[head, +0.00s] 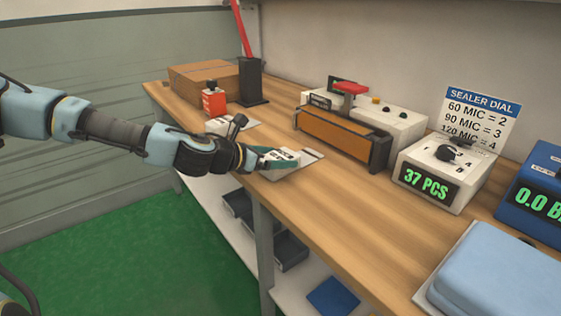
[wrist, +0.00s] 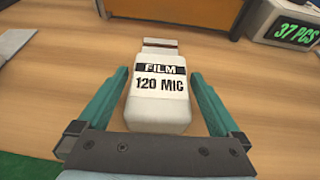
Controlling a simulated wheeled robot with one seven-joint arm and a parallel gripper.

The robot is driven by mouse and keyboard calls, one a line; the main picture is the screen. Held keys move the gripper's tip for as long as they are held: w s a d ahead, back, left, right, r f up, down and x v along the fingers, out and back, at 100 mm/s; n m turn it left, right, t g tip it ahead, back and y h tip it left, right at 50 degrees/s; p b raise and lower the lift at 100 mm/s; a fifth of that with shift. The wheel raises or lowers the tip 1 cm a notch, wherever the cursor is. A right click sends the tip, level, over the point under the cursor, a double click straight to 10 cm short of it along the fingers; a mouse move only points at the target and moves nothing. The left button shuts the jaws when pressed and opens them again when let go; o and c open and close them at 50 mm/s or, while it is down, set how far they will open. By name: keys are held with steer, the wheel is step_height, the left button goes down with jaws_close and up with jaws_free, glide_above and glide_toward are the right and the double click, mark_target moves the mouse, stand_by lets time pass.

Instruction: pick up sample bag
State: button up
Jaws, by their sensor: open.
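A white sample bag (wrist: 160,106) with a dark "FILM" band and "120 MIC" print lies between my open fingers in the wrist view. In the head view the bag (head: 285,169) is near the bench's front edge, partly covered by my gripper (head: 277,160). My gripper (wrist: 158,76) has green fingers, one on each side of the bag. A gap shows between each finger and the bag at the tips. I cannot tell how high the fingers are above the bench.
Another white item (head: 220,126) lies behind my wrist.

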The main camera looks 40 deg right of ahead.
steer(key=shift+d+f, duration=0.35)
steer(key=shift+d, duration=0.3)
steer(key=shift+c, duration=0.4)
steer(key=c, duration=1.1)
steer(key=shift+c, duration=0.2)
